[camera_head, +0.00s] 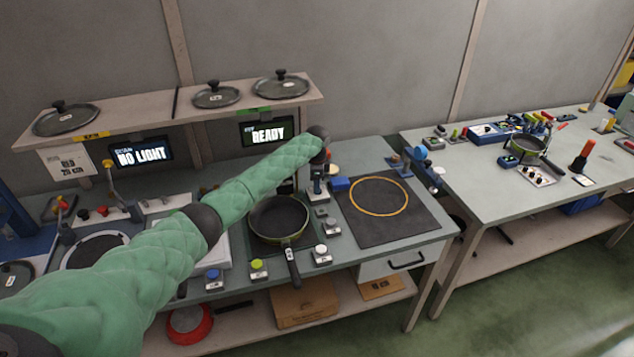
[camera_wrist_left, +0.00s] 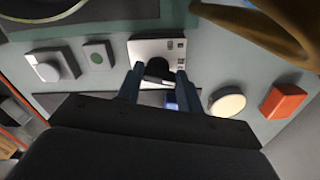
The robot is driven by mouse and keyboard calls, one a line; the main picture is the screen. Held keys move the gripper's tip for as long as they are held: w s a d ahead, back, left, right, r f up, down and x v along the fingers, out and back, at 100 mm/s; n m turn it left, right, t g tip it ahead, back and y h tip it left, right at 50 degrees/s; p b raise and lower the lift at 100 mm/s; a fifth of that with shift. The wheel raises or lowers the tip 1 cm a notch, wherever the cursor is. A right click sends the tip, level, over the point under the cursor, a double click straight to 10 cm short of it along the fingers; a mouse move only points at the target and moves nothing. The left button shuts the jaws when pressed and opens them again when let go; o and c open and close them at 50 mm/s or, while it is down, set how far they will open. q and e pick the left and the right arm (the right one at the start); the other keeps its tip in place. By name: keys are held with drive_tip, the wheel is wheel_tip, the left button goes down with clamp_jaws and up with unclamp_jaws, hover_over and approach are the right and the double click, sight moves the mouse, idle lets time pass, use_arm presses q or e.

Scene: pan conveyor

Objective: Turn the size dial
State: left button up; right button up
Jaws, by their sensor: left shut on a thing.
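The size dial (camera_wrist_left: 158,68) is a dark knob on a white labelled plate (camera_wrist_left: 151,47) in the left wrist view. I take this knob to be the dial. My left gripper (camera_wrist_left: 158,82) is shut on it, with one blue-grey finger on each side. In the head view my left arm reaches across the bench, and the gripper (camera_head: 317,187) points down right of the pan; the dial is hard to make out there. My right gripper is not in view.
A dark pan (camera_head: 279,220) sits left of the gripper, and a black mat with an orange ring (camera_head: 380,236) lies right. A shelf with lids (camera_head: 180,108) hangs behind, above screens reading NO LIGHT (camera_head: 140,155) and READY (camera_head: 267,134). A round cream button (camera_wrist_left: 227,103) is close beside the fingers.

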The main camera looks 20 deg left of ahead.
use_arm(q)
drive_tip(key=shift+n+p, duration=0.4)
drive_tip(key=shift+n, duration=1.1)
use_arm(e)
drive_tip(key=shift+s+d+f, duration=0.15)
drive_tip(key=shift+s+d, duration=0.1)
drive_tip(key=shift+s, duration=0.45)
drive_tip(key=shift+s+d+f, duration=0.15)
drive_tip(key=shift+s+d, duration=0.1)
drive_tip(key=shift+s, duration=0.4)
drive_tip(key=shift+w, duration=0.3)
use_arm(q)
drive_tip(key=o, duration=1)
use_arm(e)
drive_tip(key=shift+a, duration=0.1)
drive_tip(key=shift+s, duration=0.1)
